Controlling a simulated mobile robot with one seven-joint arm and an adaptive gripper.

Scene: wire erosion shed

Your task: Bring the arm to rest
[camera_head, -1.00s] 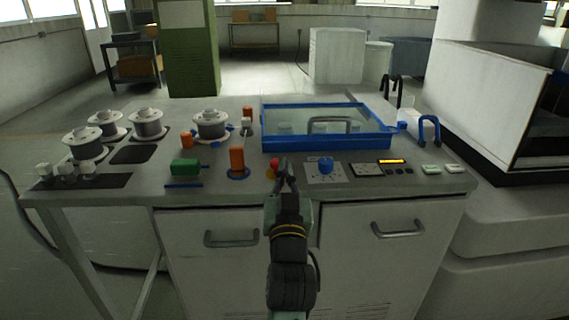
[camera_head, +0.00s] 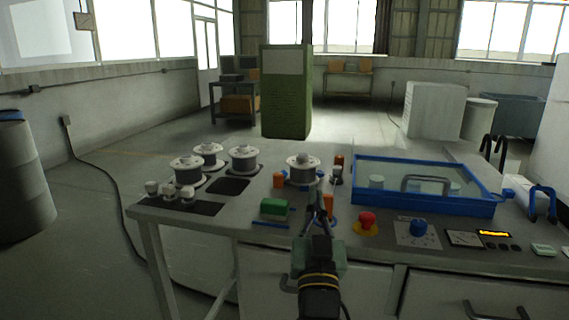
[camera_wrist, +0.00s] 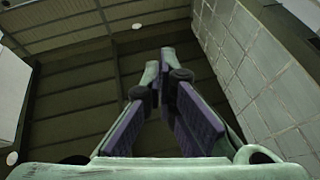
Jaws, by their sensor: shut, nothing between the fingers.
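My gripper (camera_head: 318,198) points up and away from me in front of the bench. Its fingers are together and hold nothing. In the wrist view the shut fingers (camera_wrist: 165,75) point toward the ceiling and a pale block wall, with no object between them. In the head view the gripper overlaps the orange piece (camera_head: 328,203) behind it. Whether it touches anything on the bench cannot be told, but the upward view suggests it is clear.
A green cabinet (camera_head: 287,95) stands behind. The floor at left is open, with a drum (camera_head: 22,185) at the edge.

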